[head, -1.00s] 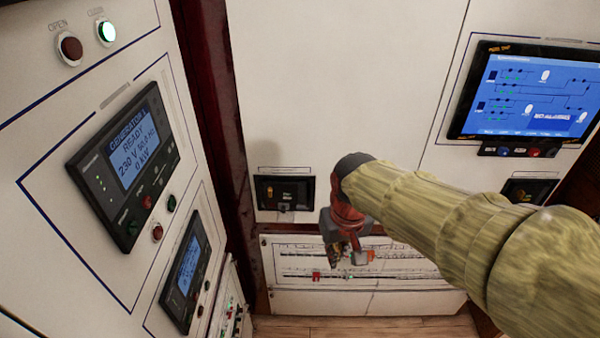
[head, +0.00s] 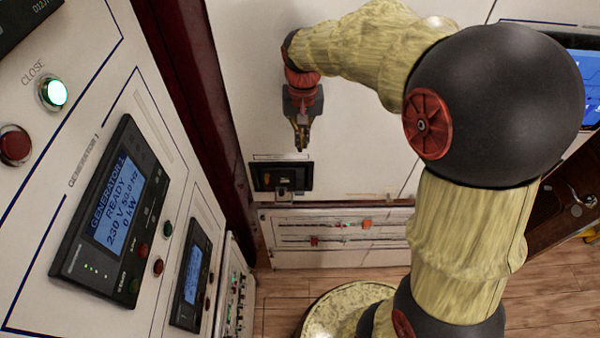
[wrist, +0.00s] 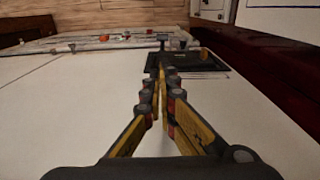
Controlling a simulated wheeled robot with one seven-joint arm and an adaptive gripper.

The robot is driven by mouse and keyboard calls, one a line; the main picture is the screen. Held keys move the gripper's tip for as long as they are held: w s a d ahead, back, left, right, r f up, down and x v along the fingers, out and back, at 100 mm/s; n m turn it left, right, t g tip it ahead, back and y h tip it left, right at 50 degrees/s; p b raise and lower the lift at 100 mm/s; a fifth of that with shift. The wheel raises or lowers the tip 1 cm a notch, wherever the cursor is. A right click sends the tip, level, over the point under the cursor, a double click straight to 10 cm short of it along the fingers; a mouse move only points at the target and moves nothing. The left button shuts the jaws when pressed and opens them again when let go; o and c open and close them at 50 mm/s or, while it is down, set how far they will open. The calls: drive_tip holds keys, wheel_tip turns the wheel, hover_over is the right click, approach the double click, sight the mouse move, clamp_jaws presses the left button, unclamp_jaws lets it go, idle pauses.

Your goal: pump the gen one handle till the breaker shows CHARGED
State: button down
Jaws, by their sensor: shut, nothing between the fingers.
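The breaker (head: 264,178) is a black unit set low in the white wall panel, with a small orange part on its face. A small grey handle (head: 283,191) sticks out at its lower edge. Its indicator text is too small to read. My gripper (head: 301,146) points down just above the breaker, slightly right of its middle, with its fingers shut and empty. In the wrist view my shut fingertips (wrist: 163,56) overlap the near part of the breaker (wrist: 206,62), and the handle (wrist: 163,37) shows beyond them. I cannot tell whether they touch.
A lower panel with switch rows (head: 335,236) is under the breaker. Wood floor lies below.

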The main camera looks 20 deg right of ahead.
sight(302, 192)
drive_tip(key=shift+a, duration=0.1)
idle(0.3)
drive_tip(key=f, duration=0.6)
drive_tip(key=f+p, duration=0.1)
drive_tip(key=f, duration=0.6)
drive_tip(key=f+p, duration=0.1)
drive_tip(key=f, duration=0.6)
drive_tip(key=shift+w, duration=0.35)
drive_tip(key=shift+s+a+f+t+h+b, duration=0.15)
drive_tip(key=shift+s+t+b, duration=0.3)
drive_tip(key=shift+b, duration=0.95)
drive_tip(key=shift+s+d+f+t+h+b, duration=0.15)
drive_tip(key=shift+s+f+t+b, duration=0.2)
drive_tip(key=shift+b, duration=1)
drive_tip(key=shift+s+a+f+t+b, duration=0.1)
drive_tip(key=shift+s+a+t+b, duration=0.25)
drive_tip(key=shift+b, duration=0.65)
drive_tip(key=t+b, duration=0.1)
drive_tip(key=b, duration=0.3)
drive_tip(key=s+f+t+b, duration=0.1)
drive_tip(key=b, duration=0.4)
drive_tip(key=shift+s+a+f+h, duration=0.15)
drive_tip(key=shift+s+h, duration=0.15)
drive_tip(key=shift+h, duration=0.1)
drive_tip(key=shift+s+a+f+b, duration=0.1)
drive_tip(key=shift+s+f+b, duration=0.2)
drive_tip(key=shift+b, duration=0.85)
drive_tip(key=shift+s+a+f+b, duration=0.15)
drive_tip(key=shift+s+f+b, duration=0.3)
drive_tip(key=shift+b, duration=0.55)
